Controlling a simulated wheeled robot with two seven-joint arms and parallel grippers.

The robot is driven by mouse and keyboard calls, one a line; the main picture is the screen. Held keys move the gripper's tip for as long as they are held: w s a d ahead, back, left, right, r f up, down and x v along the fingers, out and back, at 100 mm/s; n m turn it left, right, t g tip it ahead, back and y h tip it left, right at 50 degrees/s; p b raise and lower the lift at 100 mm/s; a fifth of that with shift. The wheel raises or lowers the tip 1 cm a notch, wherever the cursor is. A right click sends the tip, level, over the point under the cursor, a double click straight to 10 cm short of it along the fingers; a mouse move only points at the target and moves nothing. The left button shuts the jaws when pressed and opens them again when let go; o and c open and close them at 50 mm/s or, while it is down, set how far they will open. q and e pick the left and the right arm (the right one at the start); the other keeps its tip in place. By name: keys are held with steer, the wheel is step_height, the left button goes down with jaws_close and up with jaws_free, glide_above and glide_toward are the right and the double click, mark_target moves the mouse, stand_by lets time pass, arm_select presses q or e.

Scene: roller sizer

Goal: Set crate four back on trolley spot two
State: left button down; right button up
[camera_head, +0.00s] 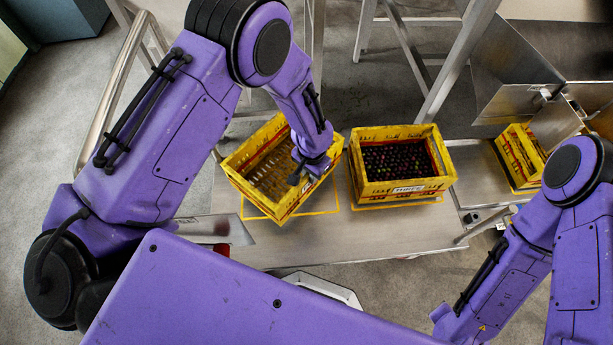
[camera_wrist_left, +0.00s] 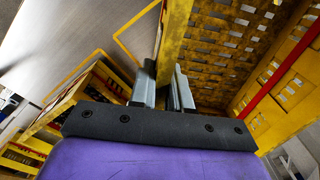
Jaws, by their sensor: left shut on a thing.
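An empty yellow crate (camera_head: 236,158) with a red band is turned at an angle over the left part of the metal trolley (camera_head: 380,232). My left gripper (camera_head: 311,172) is shut on its right-hand wall. In the left wrist view, the crate wall (camera_wrist_left: 175,38) stands between the two fingers (camera_wrist_left: 165,90), with the slatted crate floor to its right. Yellow spot outlines (camera_head: 250,208) show partly under and beside this crate; the crate hides the rest. I cannot read a number on the crate. My right arm shows at the right, but its gripper does not.
A yellow crate (camera_head: 400,188) filled with dark round fruit stands close to the right of the held crate. Another yellow crate (camera_head: 518,160) stands farther right by metal chutes (camera_head: 510,65). Metal frame legs (camera_head: 455,62) rise behind the trolley. The trolley's front strip is clear.

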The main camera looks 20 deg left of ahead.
arm_select(q)
steer(key=f, duration=0.4)
steer(key=shift+w, duration=0.4)
steer(key=shift+f, duration=0.1)
steer(key=shift+s, duration=0.1)
steer(key=shift+f+b, duration=0.15)
steer(key=shift+b, duration=0.15)
steer(key=c, duration=1.1)
jaws_free()
arm_select(e)
steer(key=shift+w+f, duration=0.3)
steer(key=shift+f, duration=0.2)
arm_select(q)
steer(key=shift+r, duration=0.4)
step_height(320, 180, up, 12)
steer(key=shift+f+p, duration=0.1)
steer(key=shift+p, duration=0.95)
arm_select(e)
step_height(320, 180, up, 2)
